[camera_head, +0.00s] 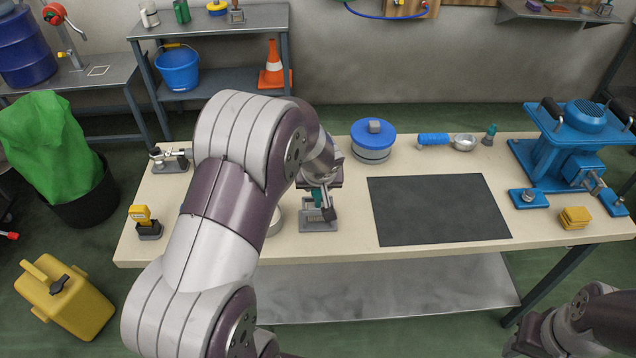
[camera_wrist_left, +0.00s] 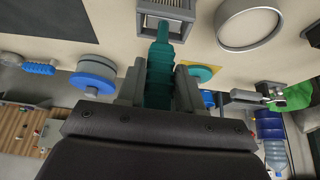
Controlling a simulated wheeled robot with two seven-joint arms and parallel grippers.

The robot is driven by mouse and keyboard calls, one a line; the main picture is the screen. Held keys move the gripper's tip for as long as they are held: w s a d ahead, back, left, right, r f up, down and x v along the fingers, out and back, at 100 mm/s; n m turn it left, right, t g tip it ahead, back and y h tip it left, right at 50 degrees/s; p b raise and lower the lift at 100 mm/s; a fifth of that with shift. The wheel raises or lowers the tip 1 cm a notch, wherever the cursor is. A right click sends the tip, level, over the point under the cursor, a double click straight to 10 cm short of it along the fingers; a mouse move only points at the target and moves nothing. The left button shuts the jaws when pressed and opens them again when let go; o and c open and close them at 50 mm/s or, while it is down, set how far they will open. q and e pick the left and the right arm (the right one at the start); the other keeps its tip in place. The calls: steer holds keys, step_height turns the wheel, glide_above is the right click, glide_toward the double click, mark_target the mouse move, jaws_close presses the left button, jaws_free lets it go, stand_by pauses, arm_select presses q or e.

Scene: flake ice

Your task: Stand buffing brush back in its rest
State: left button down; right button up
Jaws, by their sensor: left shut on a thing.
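The buffing brush shows as a teal ribbed handle (camera_wrist_left: 160,75) between the fingers of my left gripper (camera_wrist_left: 160,92), which is shut on it. In the head view a little of the teal (camera_head: 318,197) shows below my left wrist, and my arm hides the rest of the brush. A grey rest (camera_head: 318,225) with a flat base stands on the bench under my left gripper (camera_head: 321,186). In the wrist view the narrow end of the handle meets the grey rest (camera_wrist_left: 166,8). I cannot tell how deep it sits. My right gripper is not in view.
A dark mat (camera_head: 438,210) lies right of the rest. A blue-lidded tin (camera_head: 372,140) stands behind. A pale ring-shaped dish (camera_head: 275,220) is close on the left, partly hidden by my arm. A blue machine (camera_head: 575,145) stands at the right end.

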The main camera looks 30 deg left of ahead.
arm_select(q)
steer(key=shift+f+b, duration=0.3)
steer(key=shift+f, duration=0.05)
steer(key=shift+r, duration=0.1)
steer(key=c, duration=0.7)
jaws_free()
steer(key=shift+o, duration=0.2)
steer(key=p+v, duration=0.3)
steer(key=v, duration=0.5)
stand_by(0.7)
steer(key=v, duration=1.2)
steer(key=shift+r, duration=0.25)
steer(key=shift+s+d, duration=0.15)
